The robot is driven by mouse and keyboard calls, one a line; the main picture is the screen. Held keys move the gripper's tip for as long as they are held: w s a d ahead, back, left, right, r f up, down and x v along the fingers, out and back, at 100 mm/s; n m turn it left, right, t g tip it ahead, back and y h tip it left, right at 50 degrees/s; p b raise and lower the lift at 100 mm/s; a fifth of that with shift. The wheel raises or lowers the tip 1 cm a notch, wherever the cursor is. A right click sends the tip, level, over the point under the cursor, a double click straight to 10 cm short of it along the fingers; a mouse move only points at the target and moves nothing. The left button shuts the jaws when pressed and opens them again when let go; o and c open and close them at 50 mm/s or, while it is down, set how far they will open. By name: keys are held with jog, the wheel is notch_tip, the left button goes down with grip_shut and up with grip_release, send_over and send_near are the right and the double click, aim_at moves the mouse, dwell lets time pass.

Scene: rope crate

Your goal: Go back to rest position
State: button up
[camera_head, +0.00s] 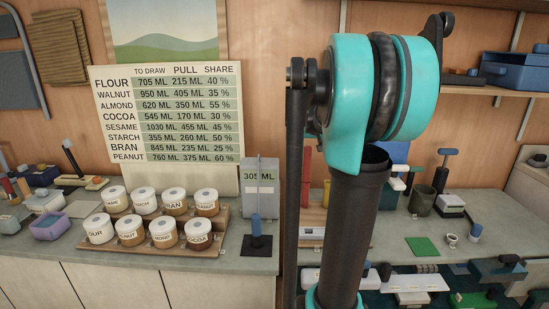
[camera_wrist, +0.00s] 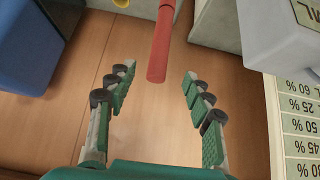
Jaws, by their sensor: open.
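My gripper (camera_wrist: 160,88) shows in the wrist view with its two green-padded fingers spread wide. It is open and nothing is between the fingers. A red rod (camera_wrist: 160,45) shows beyond the fingertips, apart from them. In the head view my arm stands large in the right middle and hides part of the counter behind it. The gripper itself cannot be made out in the head view.
Several labelled jars (camera_head: 163,234) stand on a wooden rack (camera_head: 129,250) on the counter. A chart (camera_head: 167,113) hangs behind them. A grey container reading 305 ML (camera_head: 262,192) stands to their right. A green square (camera_head: 422,246) lies on the right counter, below a shelf (camera_head: 482,91).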

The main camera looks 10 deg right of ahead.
jog(key=s+a+f+n+g, duration=0.1)
jog(key=s+a+f, duration=0.5)
jog(key=s+f, duration=0.2)
jog(key=s+a+f+n+g+y, duration=0.1)
jog(key=s+a+f, duration=0.5)
jog(key=s, duration=0.7)
jog(key=s+a+f+n+g+y, duration=0.1)
jog(key=s+a+f, duration=0.6)
jog(key=s+f, duration=0.2)
jog(key=shift+s+f, duration=0.4)
jog(key=shift+s, duration=0.35)
jog(key=shift+d, duration=0.1)
